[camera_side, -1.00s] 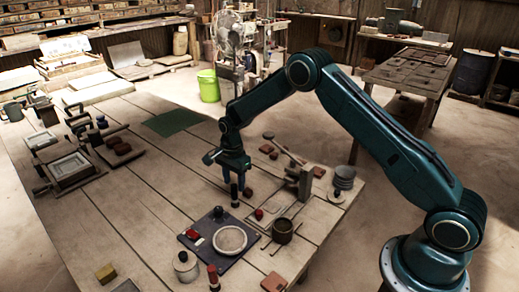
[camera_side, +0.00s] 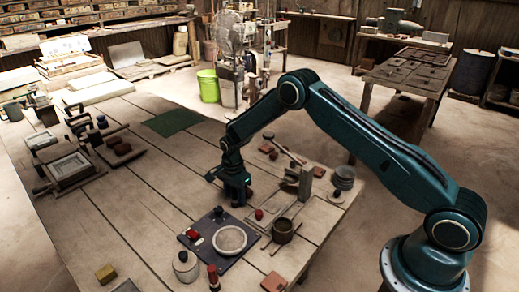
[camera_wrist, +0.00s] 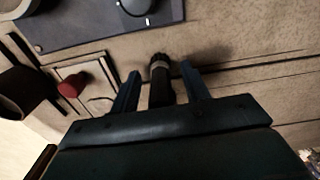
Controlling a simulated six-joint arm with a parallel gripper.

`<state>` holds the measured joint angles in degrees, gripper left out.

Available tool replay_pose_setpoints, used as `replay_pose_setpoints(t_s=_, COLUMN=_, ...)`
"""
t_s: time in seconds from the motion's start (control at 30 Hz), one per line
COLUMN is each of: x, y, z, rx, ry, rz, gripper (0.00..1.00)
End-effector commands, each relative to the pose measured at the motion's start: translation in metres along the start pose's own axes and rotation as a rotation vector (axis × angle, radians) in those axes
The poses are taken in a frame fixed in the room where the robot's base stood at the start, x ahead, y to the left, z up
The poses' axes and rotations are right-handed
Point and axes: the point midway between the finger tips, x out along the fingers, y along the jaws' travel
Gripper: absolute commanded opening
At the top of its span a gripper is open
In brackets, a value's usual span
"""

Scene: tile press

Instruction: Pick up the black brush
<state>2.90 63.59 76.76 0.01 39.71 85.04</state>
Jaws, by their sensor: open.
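The black brush (camera_wrist: 160,88) stands on the wooden table, with a pale band near its top in the wrist view. My gripper (camera_wrist: 161,80) is open, with one finger on each side of the brush. I see a small gap at each finger, so it does not look gripped. In the side view my gripper (camera_side: 236,196) is low over the table and hides most of the brush.
A dark board (camera_side: 208,255) with a round white dish (camera_side: 230,240) lies in front of the gripper. A red-topped item (camera_side: 258,214), a brown mug (camera_side: 283,231) and a wooden stand (camera_side: 304,182) are to the right.

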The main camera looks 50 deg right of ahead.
Motion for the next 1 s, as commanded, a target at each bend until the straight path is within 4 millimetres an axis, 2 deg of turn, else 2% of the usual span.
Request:
replay_pose_setpoints(t_s=0.53, x=0.0029, y=-0.0004, z=0.0, rx=0.0, ry=0.0, rz=-0.001, gripper=0.46)
replay_pose_setpoints(t_s=0.57, x=0.0029, y=-0.0004, z=0.0, rx=0.0, ry=0.0, rz=-0.001, gripper=0.44)
replay_pose_setpoints(t_s=0.7, x=0.0029, y=-0.0003, z=0.0, rx=0.0, ry=0.0, rz=-0.001, gripper=0.17)
replay_pose_setpoints(t_s=0.8, x=0.0029, y=-0.0003, z=0.0, rx=0.0, ry=0.0, rz=-0.001, gripper=0.0)
replay_pose_setpoints(t_s=1.0, x=0.0027, y=-0.0004, z=0.0, rx=0.0, ry=0.0, rz=-0.002, gripper=0.0)
